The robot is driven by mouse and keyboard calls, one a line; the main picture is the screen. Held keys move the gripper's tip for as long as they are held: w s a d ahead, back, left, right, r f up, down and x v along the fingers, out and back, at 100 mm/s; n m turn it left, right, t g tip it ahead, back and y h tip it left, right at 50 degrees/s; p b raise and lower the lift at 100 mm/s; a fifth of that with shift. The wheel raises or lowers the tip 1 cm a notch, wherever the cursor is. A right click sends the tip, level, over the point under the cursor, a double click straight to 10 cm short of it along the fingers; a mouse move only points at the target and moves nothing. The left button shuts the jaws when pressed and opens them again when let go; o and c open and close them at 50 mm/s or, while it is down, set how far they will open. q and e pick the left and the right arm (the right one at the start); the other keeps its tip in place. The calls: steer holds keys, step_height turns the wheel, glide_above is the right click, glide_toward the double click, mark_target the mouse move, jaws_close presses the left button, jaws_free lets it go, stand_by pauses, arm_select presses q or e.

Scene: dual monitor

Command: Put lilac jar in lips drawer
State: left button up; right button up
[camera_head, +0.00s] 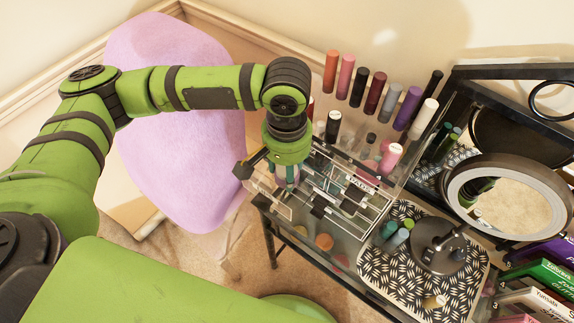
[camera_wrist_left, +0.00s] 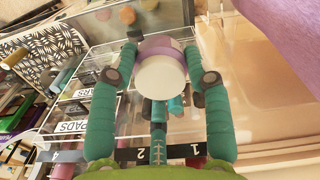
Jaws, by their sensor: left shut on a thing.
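My left gripper (camera_head: 287,183) hangs over the left end of a clear drawer organizer (camera_head: 345,215). In the left wrist view its teal fingers (camera_wrist_left: 163,48) are shut on the lilac jar (camera_wrist_left: 158,47), which has a pale round end (camera_wrist_left: 161,77) facing the camera. In the head view the jar is mostly hidden by the gripper. A clear drawer front (camera_head: 268,200) stands out at the organizer's left end below the gripper. A PADS label (camera_wrist_left: 72,127) shows in the wrist view; I cannot read a lips label. My right gripper is not in view.
Several upright lipsticks and bottles (camera_head: 375,92) stand behind the organizer. A round mirror (camera_head: 508,207) and a patterned tray (camera_head: 380,268) are to the right. A lilac fluffy chair (camera_head: 180,120) is behind my left arm. Boxes (camera_head: 540,275) lie at the lower right.

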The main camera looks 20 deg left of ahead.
arm_select(q)
steer(key=o, duration=1.1)
steer(key=shift+f, duration=0.1)
steer(key=shift+o, duration=0.2)
step_height(320, 180, up, 12)
steer(key=shift+b, duration=0.4)
